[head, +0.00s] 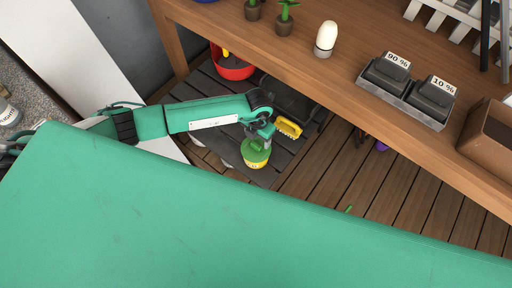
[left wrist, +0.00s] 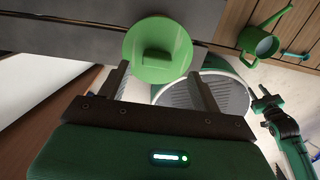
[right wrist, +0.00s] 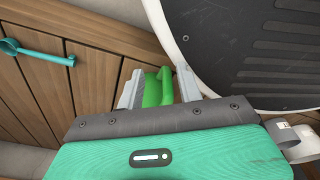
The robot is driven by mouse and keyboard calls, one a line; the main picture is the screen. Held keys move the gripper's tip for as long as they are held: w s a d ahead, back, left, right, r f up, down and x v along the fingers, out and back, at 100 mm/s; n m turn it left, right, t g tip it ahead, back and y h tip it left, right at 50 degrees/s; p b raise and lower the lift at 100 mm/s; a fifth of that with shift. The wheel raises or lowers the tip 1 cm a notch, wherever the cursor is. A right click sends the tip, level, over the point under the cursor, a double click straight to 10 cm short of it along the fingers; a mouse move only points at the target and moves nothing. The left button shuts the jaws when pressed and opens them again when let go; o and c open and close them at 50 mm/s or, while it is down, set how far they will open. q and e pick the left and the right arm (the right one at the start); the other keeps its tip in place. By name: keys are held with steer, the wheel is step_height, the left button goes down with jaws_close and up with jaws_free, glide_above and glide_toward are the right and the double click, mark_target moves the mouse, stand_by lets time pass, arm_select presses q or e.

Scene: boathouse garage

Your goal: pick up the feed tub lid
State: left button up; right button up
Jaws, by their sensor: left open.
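The feed tub lid is a green disc with a raised block grip; in the head view it (head: 255,147) sits on a yellow tub (head: 256,163) on the dark slatted area. In the left wrist view the lid (left wrist: 137,45) lies just beyond my left gripper (left wrist: 158,70). The left gripper is open, its fingers to either side of the block grip, and holds nothing. In the head view my left gripper (head: 261,134) is right above the lid. My right gripper (right wrist: 160,82) stands with fingers apart; a green thing, apparently the watering can (right wrist: 152,92), shows beyond them.
A yellow brush (head: 288,127) lies close to the right of my left gripper. The wooden bench (head: 345,90) overhangs at the back right. A teal scoop (right wrist: 38,52) lies on the planks, which are mostly clear.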

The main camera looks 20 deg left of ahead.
mark_target(256, 144)
arm_select(q)
steer(key=f, duration=0.4)
steer(key=shift+s+a+f+p, duration=0.1)
steer(key=shift+s+a+p, duration=0.05)
steer(key=shift+a+p, duration=0.15)
steer(key=shift+f, duration=0.5)
arm_select(e)
steer(key=shift+s+d, duration=0.1)
steer(key=shift+s, duration=0.2)
arm_select(q)
steer(key=shift+c, duration=1.3)
steer(key=c, duration=0.8)
steer(key=shift+r, duration=0.1)
